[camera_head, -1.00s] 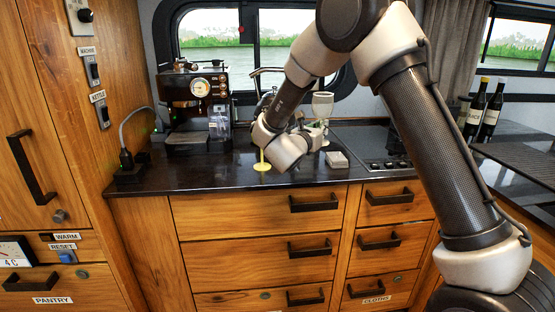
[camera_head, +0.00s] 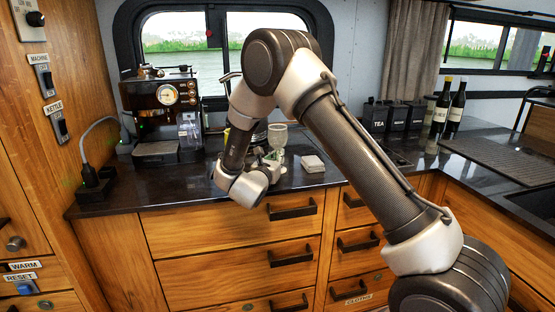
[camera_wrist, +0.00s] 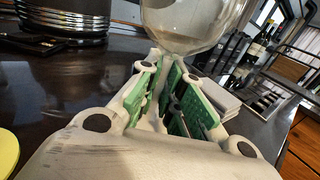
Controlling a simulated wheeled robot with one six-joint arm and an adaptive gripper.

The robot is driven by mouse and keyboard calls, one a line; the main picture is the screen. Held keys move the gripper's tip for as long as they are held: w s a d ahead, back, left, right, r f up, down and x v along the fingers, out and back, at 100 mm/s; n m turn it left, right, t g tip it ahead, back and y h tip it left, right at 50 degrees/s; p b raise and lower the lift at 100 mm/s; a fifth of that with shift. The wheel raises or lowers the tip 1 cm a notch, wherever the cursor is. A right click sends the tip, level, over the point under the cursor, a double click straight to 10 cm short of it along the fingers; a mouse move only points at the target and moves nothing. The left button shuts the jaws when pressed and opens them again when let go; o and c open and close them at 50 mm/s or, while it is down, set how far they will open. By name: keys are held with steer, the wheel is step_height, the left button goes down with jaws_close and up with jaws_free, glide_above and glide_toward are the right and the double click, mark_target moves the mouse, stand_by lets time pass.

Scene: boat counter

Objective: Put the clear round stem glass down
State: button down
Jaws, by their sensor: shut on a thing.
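The clear round stem glass (camera_head: 277,136) is upright in my gripper above the back part of the dark counter. In the wrist view its bowl (camera_wrist: 190,22) rises beyond the fingertips. My gripper (camera_wrist: 165,88) is shut, with its green pads on either side of the stem. In the head view my gripper (camera_head: 268,160) is partly covered by my own wrist. The glass's foot is hidden, so I cannot tell whether it touches the counter.
A pale stacked block (camera_head: 313,163) lies close to the right of the glass. A yellow object (camera_wrist: 6,152) is at the wrist view's left edge. A dark ribbed round vessel (camera_wrist: 62,18) stands behind.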

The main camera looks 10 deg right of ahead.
steer(key=shift+f, duration=0.15)
steer(key=c, duration=1.6)
jaws_free()
steer(key=shift+o, duration=0.2)
steer(key=v, duration=1.2)
steer(key=shift+s, duration=0.1)
